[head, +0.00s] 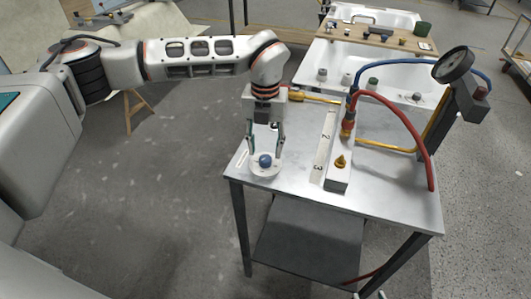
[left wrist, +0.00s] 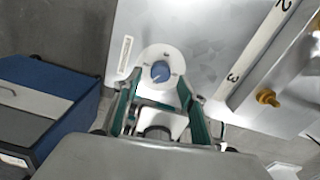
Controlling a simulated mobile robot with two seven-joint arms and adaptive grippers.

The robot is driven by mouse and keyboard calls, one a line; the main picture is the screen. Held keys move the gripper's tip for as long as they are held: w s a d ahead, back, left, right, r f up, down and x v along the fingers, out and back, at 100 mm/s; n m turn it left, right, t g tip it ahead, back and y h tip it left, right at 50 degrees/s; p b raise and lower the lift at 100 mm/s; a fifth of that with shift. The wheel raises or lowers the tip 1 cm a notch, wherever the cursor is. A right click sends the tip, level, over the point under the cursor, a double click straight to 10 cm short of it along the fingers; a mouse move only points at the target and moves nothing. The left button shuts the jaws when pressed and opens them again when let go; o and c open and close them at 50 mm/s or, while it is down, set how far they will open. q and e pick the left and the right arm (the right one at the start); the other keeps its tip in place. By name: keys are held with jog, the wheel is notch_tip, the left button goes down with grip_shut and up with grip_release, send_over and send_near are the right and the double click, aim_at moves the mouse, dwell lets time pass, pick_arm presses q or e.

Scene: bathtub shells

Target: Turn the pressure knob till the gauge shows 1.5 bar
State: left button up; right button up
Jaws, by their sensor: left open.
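The pressure knob (head: 265,160) is a small blue knob on a round pale plate at the left front corner of the metal table. It also shows in the left wrist view (left wrist: 160,71), with a light mark on it. My left gripper (head: 265,149) points down over the knob and is open, with one finger on each side. In the left wrist view its green fingers (left wrist: 159,80) stand apart around the knob, and contact is not clear. The gauge (head: 454,65) is a round dark dial at the right; its reading is too small to tell. Only tips of my right gripper (head: 370,295) show at the bottom edge.
The metal table (head: 215,185) carries a strip marked 2 and 3 (head: 323,145), a block with a brass fitting (head: 341,162), and red (head: 415,125) and blue (head: 405,62) hoses. A white tub (head: 390,62) with a wooden board stands behind. A blue cabinet (left wrist: 40,95) shows at left.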

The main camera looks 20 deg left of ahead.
aim_at(265, 161)
pick_arm(q)
jog(key=shift+f, duration=1.4)
jog(key=c, duration=1.1)
jog(key=shift+r+m+p, duration=0.15)
jog(key=shift+m+p, duration=0.25)
jog(key=shift+m, duration=0.6)
jog(key=o, duration=1.1)
